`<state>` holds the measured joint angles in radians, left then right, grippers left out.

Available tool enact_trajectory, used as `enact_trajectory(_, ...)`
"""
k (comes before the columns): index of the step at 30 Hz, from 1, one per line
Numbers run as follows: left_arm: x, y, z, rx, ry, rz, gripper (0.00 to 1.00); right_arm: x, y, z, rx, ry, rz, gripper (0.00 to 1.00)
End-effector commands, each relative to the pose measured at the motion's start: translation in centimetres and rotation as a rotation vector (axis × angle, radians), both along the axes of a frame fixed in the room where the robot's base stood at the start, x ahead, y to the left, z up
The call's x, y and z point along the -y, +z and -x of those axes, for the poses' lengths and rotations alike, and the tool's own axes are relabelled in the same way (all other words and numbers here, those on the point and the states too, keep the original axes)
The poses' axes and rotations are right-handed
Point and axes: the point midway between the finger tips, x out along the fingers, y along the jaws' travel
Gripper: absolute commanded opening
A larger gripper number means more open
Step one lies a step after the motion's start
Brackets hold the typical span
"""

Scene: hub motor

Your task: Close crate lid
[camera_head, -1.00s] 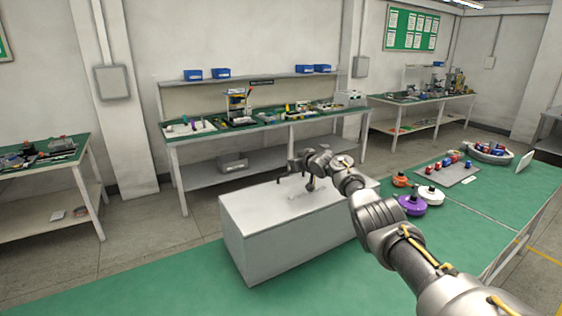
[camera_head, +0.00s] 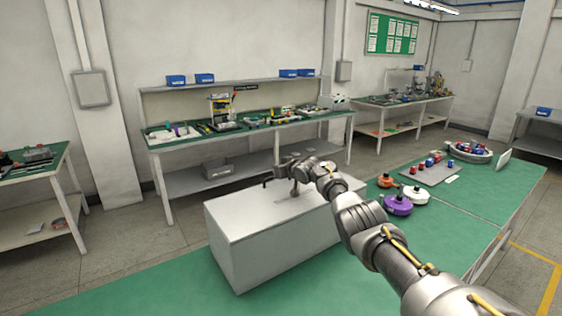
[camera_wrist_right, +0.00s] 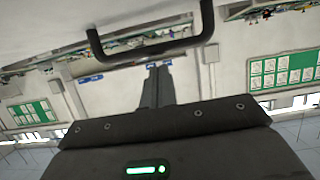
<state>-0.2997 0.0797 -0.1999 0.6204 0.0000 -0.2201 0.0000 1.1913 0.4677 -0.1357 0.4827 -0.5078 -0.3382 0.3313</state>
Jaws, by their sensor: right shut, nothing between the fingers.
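A pale grey crate (camera_head: 270,252) stands on the green table. Its flat top, the lid (camera_head: 240,214), lies level on the walls, and no gap shows at the near edges. My right arm reaches across from the lower right. My right gripper (camera_head: 268,183) is over the back part of the lid; I cannot tell whether it touches. In the right wrist view, its fingers (camera_wrist_right: 155,82) are together with nothing between them. A dark U-shaped bar (camera_wrist_right: 152,47) shows beyond them; I cannot tell what it belongs to. My left gripper is not in view.
Right of the crate are a purple (camera_head: 397,206), a white (camera_head: 416,195) and an orange round part (camera_head: 385,181). Behind them are a grey mat (camera_head: 432,174) with small red and blue parts and a round tray (camera_head: 468,154). The table's front left is clear.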

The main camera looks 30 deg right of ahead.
Motion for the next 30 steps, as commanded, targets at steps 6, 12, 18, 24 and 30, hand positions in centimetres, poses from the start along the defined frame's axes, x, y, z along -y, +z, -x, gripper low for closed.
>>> enact_trajectory(6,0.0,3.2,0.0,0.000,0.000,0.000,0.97,1.0,4.7,0.1,0.003,-0.013,-0.001,0.00)
enact_trajectory(12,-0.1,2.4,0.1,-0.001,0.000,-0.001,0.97,1.0,5.8,1.6,0.004,-0.011,0.003,0.00)
enact_trajectory(18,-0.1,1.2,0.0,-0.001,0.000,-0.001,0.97,1.0,8.7,3.6,0.006,-0.010,0.002,0.00)
enact_trajectory(24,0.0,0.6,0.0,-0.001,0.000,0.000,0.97,0.9,11.1,5.1,0.003,-0.010,0.001,0.00)
enact_trajectory(30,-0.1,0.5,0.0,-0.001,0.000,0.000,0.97,0.9,11.9,5.7,0.002,-0.012,0.000,0.00)
